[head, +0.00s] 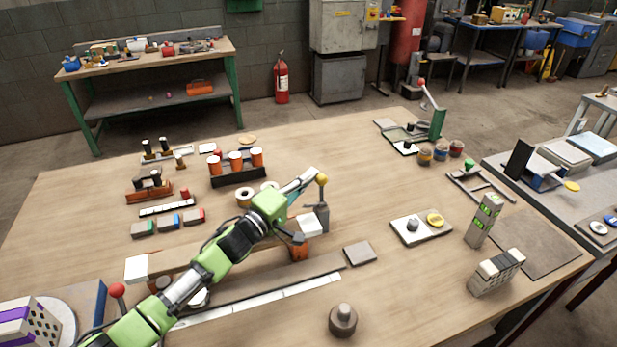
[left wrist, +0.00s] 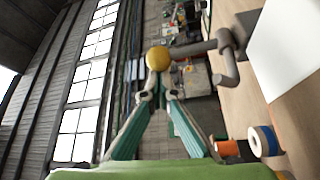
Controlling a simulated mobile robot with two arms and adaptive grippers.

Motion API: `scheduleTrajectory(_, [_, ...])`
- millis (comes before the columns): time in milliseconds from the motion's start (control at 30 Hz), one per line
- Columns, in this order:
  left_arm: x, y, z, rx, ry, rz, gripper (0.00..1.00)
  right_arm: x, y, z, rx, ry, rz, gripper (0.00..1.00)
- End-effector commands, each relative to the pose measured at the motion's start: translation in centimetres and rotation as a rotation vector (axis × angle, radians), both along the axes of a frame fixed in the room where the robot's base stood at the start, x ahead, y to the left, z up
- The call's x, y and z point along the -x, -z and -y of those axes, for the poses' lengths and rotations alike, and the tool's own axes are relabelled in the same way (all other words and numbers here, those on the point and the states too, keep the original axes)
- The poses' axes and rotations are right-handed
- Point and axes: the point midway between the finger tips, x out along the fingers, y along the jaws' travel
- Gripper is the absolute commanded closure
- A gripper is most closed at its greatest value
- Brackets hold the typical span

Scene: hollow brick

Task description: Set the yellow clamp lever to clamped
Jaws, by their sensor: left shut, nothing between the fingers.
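The yellow clamp lever shows as a yellow ball knob (head: 321,179) on a grey stem, standing up from a grey clamp body (head: 322,214) near the middle of the table. In the left wrist view the yellow knob (left wrist: 158,59) sits just past my fingertips, with its grey stem running right to a bent grey bracket (left wrist: 230,58). My left gripper (head: 314,174) is shut and empty, its tips close beside the knob on the left. In the wrist view the left gripper (left wrist: 157,95) points at the knob; I cannot tell whether they touch. My right gripper is not in view.
A white block (head: 311,225) lies beside the clamp body. A grey square plate (head: 360,253) and a knobbed weight (head: 342,320) are nearer the front. A red-ball lever (head: 117,290) is at the lower left.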

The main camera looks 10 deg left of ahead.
Motion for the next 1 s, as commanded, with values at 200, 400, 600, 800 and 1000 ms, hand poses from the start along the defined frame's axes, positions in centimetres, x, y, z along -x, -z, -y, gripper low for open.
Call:
scheduleTrajectory(200, [0.6, 0.0, 0.4, -0.044, -0.001, 0.068, 1.00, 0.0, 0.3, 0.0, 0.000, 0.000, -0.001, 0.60])
scheduleTrajectory(400, [1.7, -0.4, 1.2, -0.059, 0.002, 0.088, 1.00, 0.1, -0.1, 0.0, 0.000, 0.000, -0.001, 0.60])
scheduleTrajectory(600, [2.9, 0.1, 2.0, -0.078, 0.001, 0.115, 1.00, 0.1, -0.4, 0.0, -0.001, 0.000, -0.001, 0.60])
scheduleTrajectory(800, [4.1, 0.3, 2.8, -0.137, 0.001, 0.203, 1.00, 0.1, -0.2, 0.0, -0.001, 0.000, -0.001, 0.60])
scheduleTrajectory(1000, [5.0, 0.7, 3.4, -0.137, 0.001, 0.202, 1.00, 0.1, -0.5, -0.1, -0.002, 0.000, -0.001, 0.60])
